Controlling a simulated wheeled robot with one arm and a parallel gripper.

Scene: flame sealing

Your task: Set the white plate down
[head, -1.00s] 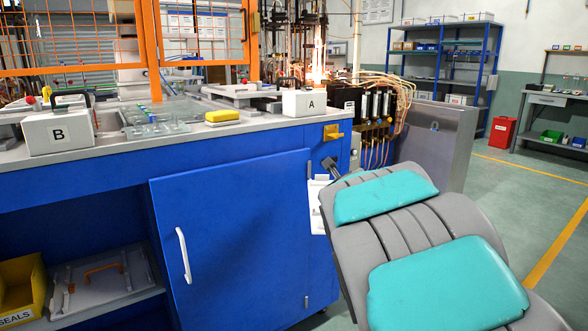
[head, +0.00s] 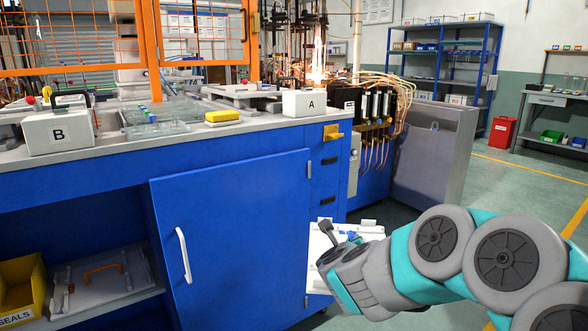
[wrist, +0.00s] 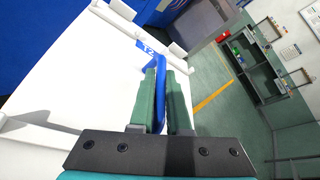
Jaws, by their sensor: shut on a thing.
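My gripper (wrist: 160,85) is shut on the plate's blue handle (wrist: 159,98). In the head view my gripper (head: 338,236) is small and partly hidden at the plate. The plate appears clear of the floor.
The bench top (head: 195,137) carries box B (head: 58,134), box A (head: 304,103), a yellow block (head: 222,116) and clear trays. A grey plate with an orange handle (head: 100,274) lies on the open lower shelf. A metal panel (head: 432,160) stands behind. Floor is free at right.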

